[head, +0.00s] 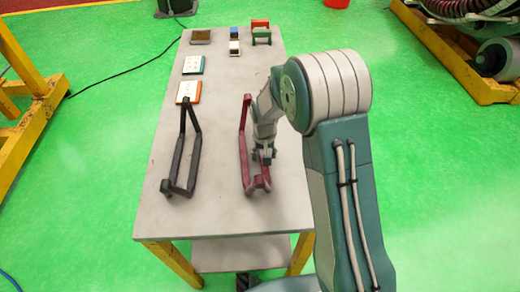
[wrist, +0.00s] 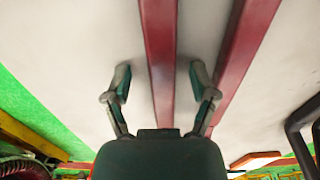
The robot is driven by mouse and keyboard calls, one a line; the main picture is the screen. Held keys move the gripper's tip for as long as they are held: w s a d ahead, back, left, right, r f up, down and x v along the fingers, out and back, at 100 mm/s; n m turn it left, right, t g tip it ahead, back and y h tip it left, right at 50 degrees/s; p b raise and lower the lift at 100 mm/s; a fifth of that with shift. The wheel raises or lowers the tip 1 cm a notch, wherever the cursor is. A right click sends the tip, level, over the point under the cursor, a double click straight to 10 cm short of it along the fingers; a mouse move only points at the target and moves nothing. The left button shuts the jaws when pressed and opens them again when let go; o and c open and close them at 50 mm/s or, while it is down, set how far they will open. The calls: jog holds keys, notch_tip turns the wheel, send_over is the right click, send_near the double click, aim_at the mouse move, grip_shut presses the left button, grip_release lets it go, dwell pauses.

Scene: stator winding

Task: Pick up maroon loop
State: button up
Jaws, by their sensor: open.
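The maroon loop (head: 244,150) lies on the grey table, right of the black loop (head: 181,150). My gripper (head: 264,158) is low at the right side of the maroon loop. In the wrist view, two maroon bars of the loop (wrist: 160,60) run lengthwise. The fingers of my gripper (wrist: 159,82) are open, one on each side of the left bar, with gaps to it. The right bar passes just outside the right finger. Whether the fingers touch the table cannot be told.
The grey table (head: 220,215) also bears an orange-edged card (head: 189,91), a green-edged card (head: 194,64) and small blocks at its far end. Bare table lies in front of the loops. A yellow frame (head: 30,85) stands to the left.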

jog(key=shift+d, duration=0.1)
jog(key=c, duration=0.5)
jog(key=shift+a, duration=0.2)
jog(key=c, duration=0.5)
jog(key=shift+a, duration=0.2)
grip_shut()
jog(key=shift+d+r, duration=0.1)
jog(key=shift+d, duration=0.1)
